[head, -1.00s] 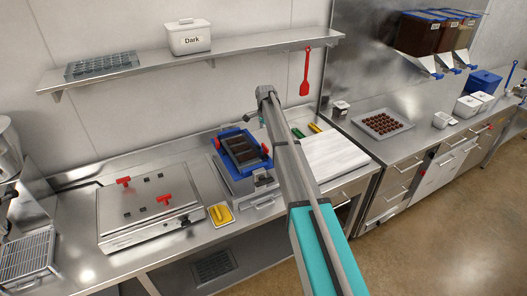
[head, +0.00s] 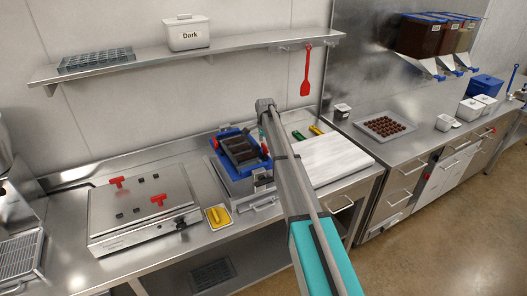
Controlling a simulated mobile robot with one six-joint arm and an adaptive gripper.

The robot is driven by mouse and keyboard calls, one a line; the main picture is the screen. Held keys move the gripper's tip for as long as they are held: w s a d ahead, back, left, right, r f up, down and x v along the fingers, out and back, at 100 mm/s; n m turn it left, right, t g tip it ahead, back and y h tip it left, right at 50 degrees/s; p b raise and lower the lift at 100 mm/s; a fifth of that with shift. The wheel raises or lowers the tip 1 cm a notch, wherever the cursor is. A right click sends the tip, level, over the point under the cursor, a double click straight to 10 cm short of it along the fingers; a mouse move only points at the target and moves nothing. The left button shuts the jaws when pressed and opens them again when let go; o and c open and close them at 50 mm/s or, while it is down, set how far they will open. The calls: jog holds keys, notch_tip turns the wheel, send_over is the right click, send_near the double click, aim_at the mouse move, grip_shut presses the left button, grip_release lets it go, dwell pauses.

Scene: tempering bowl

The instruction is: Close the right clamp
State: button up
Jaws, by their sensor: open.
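A dark chocolate mould (head: 240,150) sits in a blue frame (head: 229,168) on a steel base on the counter. Red parts show at the frame's left side (head: 215,143) and right side (head: 265,147); the right one is partly behind my arm. A flat steel machine (head: 135,218) to the left carries two red T-shaped handles, one at the back left (head: 116,182) and one at the front right (head: 157,199). I cannot tell for certain which red part is the right clamp. My gripper (head: 262,132) is open, small and mostly hidden by my arm, near the frame's right side.
A yellow scraper lies in a small tray (head: 218,216) in front of the blue frame. A white board (head: 335,157) lies to the right, with green and yellow-handled tools behind it. A shelf (head: 220,56) runs above, with a red spatula (head: 305,80) hanging at its right.

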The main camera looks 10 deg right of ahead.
jog(key=shift+f+b, duration=0.45)
jog(key=shift+f, duration=0.2)
jog(key=shift+c, duration=0.3)
